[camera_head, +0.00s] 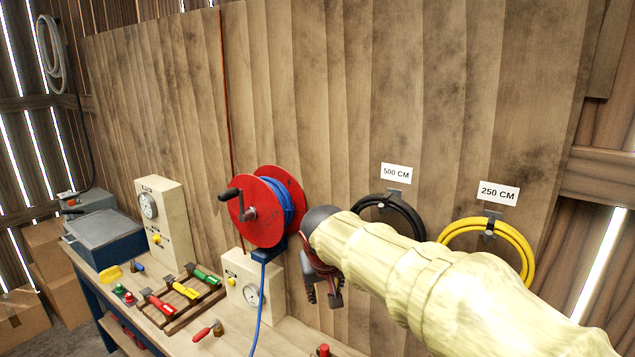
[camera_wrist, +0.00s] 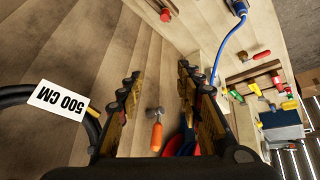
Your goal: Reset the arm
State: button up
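My arm reaches in from the lower right in the head view, in a pale cover. My gripper (camera_head: 322,285) is at its far end, partly hidden, in front of the wooden wall and just right of the red hose reel (camera_head: 265,207). In the wrist view my gripper (camera_wrist: 158,88) has its two dark fingers wide apart. An orange-handled piece with a grey head (camera_wrist: 156,132) shows between the fingers. It looks apart from them, and I cannot tell its distance. I see nothing held.
A workbench (camera_head: 285,338) runs below, with gauge boxes (camera_head: 160,217), colored-handled tools (camera_head: 180,289) and a blue case (camera_head: 105,243). A black hose (camera_head: 392,203) and a yellow hose (camera_head: 520,245) hang on the wall near my arm. A blue hose (camera_head: 260,300) drops from the reel.

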jog(key=s+d+f+m, duration=0.1)
jog(key=s+d, duration=0.5)
jog(key=s, duration=0.4)
jog(key=s+d+f+m, duration=0.1)
jog(key=s+d, duration=0.4)
jog(key=s, duration=0.6)
jog(key=s+d+f+m, duration=0.1)
jog(key=s+d+f, duration=0.1)
jog(key=s+d, duration=0.4)
jog(key=shift+s+d+f+b, duration=0.35)
jog(key=shift+s+b, duration=0.1)
jog(key=shift+s, duration=2.05)
